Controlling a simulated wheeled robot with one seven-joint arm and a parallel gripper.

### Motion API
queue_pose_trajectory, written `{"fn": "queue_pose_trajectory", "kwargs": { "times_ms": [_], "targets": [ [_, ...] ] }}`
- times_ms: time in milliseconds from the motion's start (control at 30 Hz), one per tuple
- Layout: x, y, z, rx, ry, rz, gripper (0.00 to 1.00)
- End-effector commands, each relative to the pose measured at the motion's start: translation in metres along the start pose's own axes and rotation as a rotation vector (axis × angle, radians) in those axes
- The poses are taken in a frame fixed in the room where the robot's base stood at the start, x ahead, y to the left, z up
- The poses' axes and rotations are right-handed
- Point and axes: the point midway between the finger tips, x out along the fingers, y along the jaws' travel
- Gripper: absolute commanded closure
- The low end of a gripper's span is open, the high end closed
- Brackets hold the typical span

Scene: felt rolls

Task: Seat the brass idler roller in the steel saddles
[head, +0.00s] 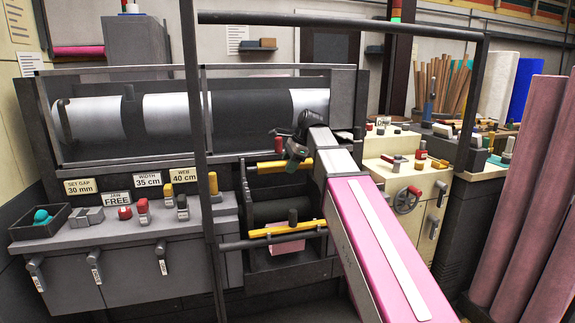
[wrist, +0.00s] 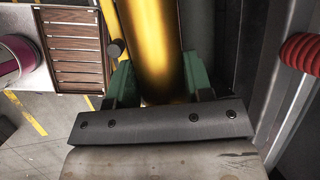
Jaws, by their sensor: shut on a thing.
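My gripper (head: 293,155) is in front of the machine, at the upper of two yellow rollers. In the wrist view its green fingers (wrist: 158,85) are shut on the brass idler roller (wrist: 150,35), one on each side. The roller (head: 268,168) runs roughly level across the machine opening in the head view, its middle partly hidden by the gripper. I cannot tell whether its ends touch any support. Grey notched blocks (head: 88,216) stand on the left bench; I cannot tell whether these are the steel saddles.
A dark upright post (head: 208,185) stands left of the opening. A cream cabinet with a handwheel (head: 407,200) is on the right. Pink felt rolls (head: 525,200) stand far right.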

Motion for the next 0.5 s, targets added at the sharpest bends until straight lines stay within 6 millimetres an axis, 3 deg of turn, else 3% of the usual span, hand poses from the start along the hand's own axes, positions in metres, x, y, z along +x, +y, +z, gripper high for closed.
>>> {"fn": "queue_pose_trajectory", "kwargs": {
  "times_ms": [167, 500],
  "targets": [
    [0.002, 0.0, 0.003, -0.001, -0.004, -0.003, 0.87],
    [0.025, 0.005, -0.007, 0.0, -0.003, -0.002, 0.87]
  ]
}}
